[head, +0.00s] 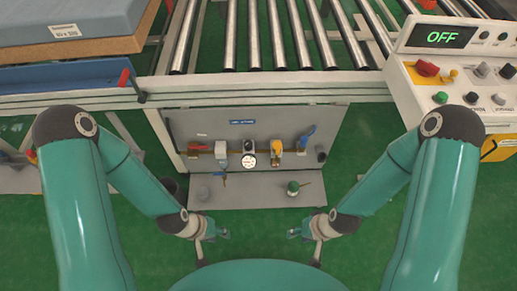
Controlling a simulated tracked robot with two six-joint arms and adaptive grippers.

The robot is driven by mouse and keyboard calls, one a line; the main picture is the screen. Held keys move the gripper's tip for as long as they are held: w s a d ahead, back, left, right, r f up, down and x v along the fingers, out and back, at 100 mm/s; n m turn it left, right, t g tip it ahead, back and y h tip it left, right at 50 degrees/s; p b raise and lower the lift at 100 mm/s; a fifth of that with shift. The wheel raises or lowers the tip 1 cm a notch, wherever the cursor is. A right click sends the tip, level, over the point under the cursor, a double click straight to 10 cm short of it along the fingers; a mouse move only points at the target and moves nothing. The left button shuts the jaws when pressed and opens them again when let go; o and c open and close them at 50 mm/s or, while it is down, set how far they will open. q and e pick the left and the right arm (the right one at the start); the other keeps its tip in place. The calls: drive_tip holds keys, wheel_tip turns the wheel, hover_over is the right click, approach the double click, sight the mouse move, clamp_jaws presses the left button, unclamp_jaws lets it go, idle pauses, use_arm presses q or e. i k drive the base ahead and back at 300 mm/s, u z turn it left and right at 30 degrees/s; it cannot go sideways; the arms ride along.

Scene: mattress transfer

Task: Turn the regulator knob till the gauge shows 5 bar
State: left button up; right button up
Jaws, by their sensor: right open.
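A round white gauge (249,161) sits low on the grey air panel under the conveyor. Its needle and reading are too small to tell. A dark knob (249,146) sits just above the gauge and looks like the regulator knob. My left gripper (213,243) is open and empty, below and left of the gauge. My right gripper (303,243) is open and empty, below and right of it. Both are apart from the panel.
A blue-handled valve (307,137), a yellow unit (275,145) and a red handle (196,149) flank the gauge. A grey shelf (255,193) carries small fittings. A control box (455,75) reading OFF stands right. A mattress (85,22) lies upper left. Green floor is clear between my grippers.

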sight(248, 144)
drive_tip(key=u, duration=0.15)
drive_tip(key=i, duration=0.9)
drive_tip(key=z, duration=0.1)
